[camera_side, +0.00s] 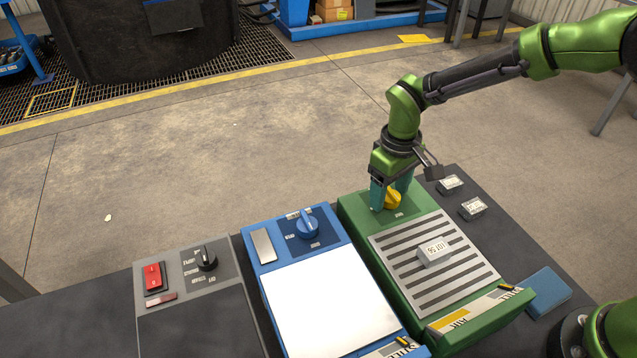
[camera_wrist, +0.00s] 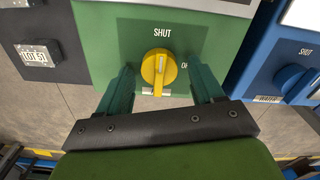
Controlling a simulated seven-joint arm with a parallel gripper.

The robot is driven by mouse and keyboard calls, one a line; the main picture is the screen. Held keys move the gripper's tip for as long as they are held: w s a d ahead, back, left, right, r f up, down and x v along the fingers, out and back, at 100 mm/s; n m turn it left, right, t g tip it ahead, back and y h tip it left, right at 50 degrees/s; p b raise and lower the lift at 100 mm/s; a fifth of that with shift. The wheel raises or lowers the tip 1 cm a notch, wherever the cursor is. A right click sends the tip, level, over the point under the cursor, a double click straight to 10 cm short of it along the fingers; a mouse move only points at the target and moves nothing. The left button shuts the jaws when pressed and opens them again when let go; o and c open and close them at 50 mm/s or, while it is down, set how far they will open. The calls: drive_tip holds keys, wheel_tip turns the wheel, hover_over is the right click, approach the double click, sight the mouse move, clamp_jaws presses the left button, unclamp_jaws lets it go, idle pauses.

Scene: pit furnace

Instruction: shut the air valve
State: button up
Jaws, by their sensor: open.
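The green unit (camera_side: 352,213), lettered "AIR" on its front strip, carries a yellow knob (camera_side: 393,199) on a dark green plate. In the wrist view the yellow knob (camera_wrist: 159,68) has its grip bar roughly upright in the picture. "SHUT" is printed above it, and a partly hidden word starting with "O" is at its right. My gripper (camera_side: 390,193) is over the knob, with its teal fingers apart on either side. In the wrist view my gripper (camera_wrist: 164,82) shows a gap between each finger and the knob. I cannot tell the exact fingertip height.
A blue unit (camera_side: 252,223) with a blue knob (camera_side: 307,227) stands left of the green one. Further left is a grey unit (camera_side: 180,263) with a black knob (camera_side: 206,259) and red switch (camera_side: 153,276). A "LOT 56" block (camera_side: 434,252) lies on the green unit's slotted plate.

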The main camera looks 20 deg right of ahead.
sight(390, 190)
wheel_tip(390, 190, up, 17)
idle(0.4)
